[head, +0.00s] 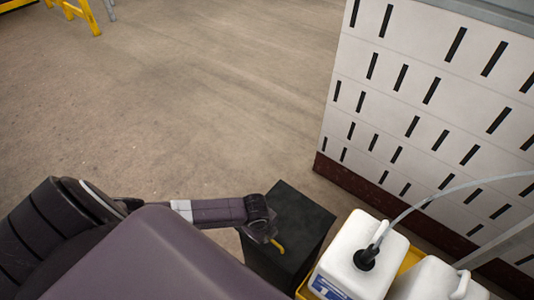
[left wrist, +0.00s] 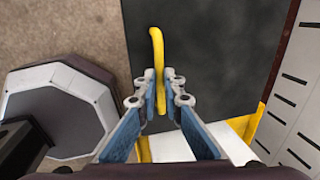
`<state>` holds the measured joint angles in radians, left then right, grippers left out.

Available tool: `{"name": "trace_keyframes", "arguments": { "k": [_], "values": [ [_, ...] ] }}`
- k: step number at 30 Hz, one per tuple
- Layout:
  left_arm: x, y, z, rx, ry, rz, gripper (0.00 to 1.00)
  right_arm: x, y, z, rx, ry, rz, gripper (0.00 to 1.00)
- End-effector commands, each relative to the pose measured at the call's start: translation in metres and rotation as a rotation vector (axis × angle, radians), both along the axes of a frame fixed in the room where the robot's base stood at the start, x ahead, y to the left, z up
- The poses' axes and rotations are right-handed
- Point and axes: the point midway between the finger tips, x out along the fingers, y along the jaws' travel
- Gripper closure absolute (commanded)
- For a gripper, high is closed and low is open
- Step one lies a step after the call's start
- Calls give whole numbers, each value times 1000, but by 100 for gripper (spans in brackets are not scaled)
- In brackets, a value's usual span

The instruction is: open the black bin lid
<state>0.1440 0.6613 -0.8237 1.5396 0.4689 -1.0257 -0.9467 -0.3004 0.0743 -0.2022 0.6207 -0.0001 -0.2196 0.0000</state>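The black bin (head: 302,215) stands on the floor at the lower middle of the head view, its dark lid (left wrist: 215,55) flat and closed. A yellow bar handle (left wrist: 156,45) lies on the lid, and its end also shows in the head view (head: 278,246). My left gripper (left wrist: 160,78) is over the lid with its two fingers on either side of the handle, close against it, and looks shut on it. The right gripper is in neither view.
White jugs (head: 360,258) with a hose stand in a yellow crate (head: 411,258) just right of the bin. A white slotted panel (head: 420,110) rises behind them. The floor (head: 190,110) to the left is open.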

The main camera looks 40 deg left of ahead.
Motion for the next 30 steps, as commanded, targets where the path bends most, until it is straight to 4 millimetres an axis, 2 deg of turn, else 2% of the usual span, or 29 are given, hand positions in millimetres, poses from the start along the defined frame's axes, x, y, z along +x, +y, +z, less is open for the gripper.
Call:
{"name": "trace_keyframes", "arguments": {
  "k": [10,15,22,30],
  "values": [
    [0,0,0,1,1,-1,100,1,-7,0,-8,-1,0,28],
    [2,0,6,2,17,-1,100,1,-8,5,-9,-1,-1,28],
    [0,0,3,1,16,-1,75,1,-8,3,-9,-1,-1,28],
    [1,0,4,1,15,0,74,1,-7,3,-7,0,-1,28]
  ]
}}
